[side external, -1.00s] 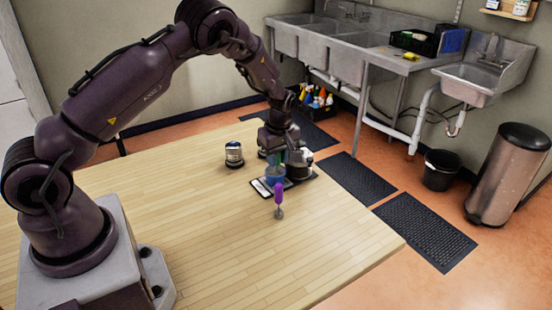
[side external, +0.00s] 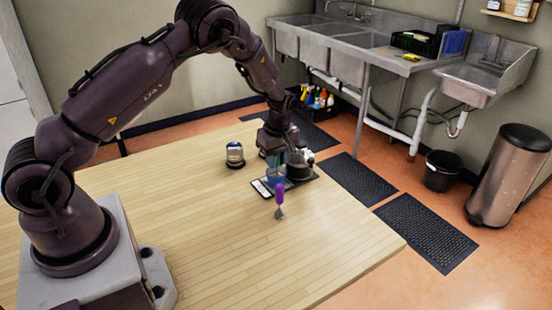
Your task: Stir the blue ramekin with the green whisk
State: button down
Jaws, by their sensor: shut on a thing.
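The blue ramekin (side external: 275,176) stands on the wooden table, below my gripper (side external: 273,156). My gripper points down and is shut on the green whisk (side external: 270,161), of which only a small green part shows just above the ramekin. The whisk's lower end is hidden, so I cannot tell whether it touches the ramekin's bottom.
A jar with a dark base (side external: 235,155) stands farther left. The front of the wooden table (side external: 210,240) is clear.

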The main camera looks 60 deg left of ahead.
jog(key=shift+r, duration=0.1)
jog(key=shift+r, duration=3.25)
jog(key=shift+s+d+r+m, duration=0.1)
jog(key=shift+d+r+m, duration=0.1)
jog(key=shift+d+m, duration=0.1)
jog(key=s+d+r+m, duration=0.3)
jog(key=s+d+m, duration=0.1)
jog(key=d+m, duration=0.3)
jog(key=s+d+r+m+t+h, duration=0.1)
jog(key=s+d+r+m, duration=0.2)
jog(key=m, duration=0.7)
jog(key=s+d, duration=0.2)
jog(key=d, duration=0.2)
jog(key=shift+s, duration=0.2)
jog(key=shift+a, duration=0.1)
